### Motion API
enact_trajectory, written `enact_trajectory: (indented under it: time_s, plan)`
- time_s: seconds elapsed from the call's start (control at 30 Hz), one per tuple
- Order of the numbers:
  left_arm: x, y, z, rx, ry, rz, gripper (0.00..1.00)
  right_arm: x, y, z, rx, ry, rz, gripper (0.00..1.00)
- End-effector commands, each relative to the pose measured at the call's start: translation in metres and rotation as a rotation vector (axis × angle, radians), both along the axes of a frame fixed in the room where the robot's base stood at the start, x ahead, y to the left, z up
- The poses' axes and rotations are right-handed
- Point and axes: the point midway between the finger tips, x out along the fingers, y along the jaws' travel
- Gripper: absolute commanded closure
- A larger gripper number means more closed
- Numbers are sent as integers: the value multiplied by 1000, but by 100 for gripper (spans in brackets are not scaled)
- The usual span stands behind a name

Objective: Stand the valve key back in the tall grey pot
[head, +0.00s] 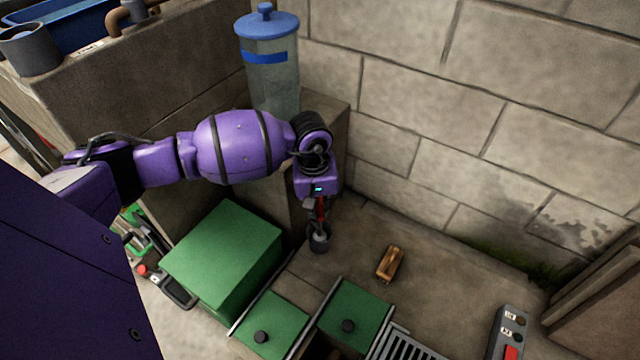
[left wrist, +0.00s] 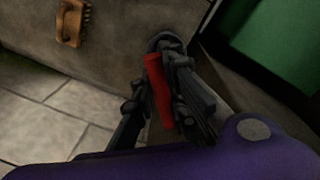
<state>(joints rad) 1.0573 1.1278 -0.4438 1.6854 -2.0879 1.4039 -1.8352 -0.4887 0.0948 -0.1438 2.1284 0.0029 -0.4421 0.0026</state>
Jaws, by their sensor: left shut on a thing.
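My left gripper (head: 318,202) points down in the head view and is shut on the red valve key (head: 321,212). In the left wrist view the red key (left wrist: 157,88) shows between the dark fingers (left wrist: 165,80). The fingers hide part of the key. My right gripper is not in view.
A green box (head: 225,255) stands left, with green lids (head: 355,312) in front. A blue-lidded canister (head: 270,65) stands behind my arm. Another grey pot (head: 30,50) is at upper left. A block wall closes the back.

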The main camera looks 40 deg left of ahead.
Motion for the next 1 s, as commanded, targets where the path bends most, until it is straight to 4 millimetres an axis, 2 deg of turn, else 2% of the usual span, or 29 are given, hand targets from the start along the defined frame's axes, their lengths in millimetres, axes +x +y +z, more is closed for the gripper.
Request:
enact_trajectory:
  time_s: [1.0]
  plan:
    - [0, 0, -13, 0, 0, 0, 100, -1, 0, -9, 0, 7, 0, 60]
